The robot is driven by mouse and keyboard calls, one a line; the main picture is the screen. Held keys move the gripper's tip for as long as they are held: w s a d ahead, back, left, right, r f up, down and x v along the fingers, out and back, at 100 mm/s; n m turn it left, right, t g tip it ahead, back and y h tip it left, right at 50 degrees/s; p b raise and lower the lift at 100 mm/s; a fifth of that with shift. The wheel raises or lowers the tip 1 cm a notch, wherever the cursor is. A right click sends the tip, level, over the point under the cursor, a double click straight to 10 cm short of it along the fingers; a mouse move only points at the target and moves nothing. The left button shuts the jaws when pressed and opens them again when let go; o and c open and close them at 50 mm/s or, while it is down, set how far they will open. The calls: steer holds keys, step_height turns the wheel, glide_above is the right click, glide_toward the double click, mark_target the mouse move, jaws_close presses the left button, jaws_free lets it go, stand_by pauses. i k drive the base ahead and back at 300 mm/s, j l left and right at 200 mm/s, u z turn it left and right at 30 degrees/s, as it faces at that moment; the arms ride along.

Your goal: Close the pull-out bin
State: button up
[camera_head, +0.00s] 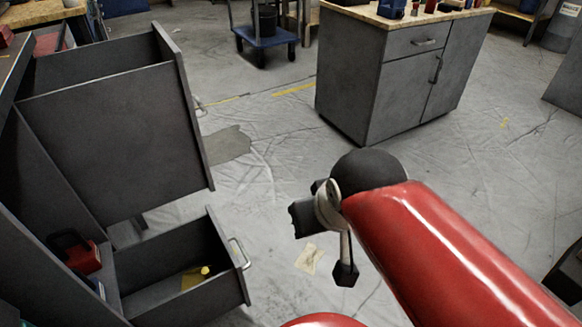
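A grey cabinet at the left has two units pulled out. The upper one is a tall, deep bin (112,147) with an upright front panel and a handle (200,106) on its outer face. Below it, a shallower drawer (190,284) is also out, with a metal handle (240,253) on its front. I cannot tell for sure which the task means; the tall one looks like the pull-out bin. My gripper (322,243) is right of both fronts, apart from them, at the end of my red arm.
A yellow item (195,277) lies in the lower drawer, and red-and-black items (80,252) sit left of it. A grey cabinet (395,80) with a wooden top stands at the back, near a blue trolley (265,38). The sheeted floor (265,185) between is mostly clear.

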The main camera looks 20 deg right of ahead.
mark_target(118, 118)
steer(key=i+l, duration=1)
steer(key=i+l+u, duration=0.1)
steer(key=u, duration=1.35)
steer(key=i+u, duration=0.2)
steer(key=k+j, duration=0.05)
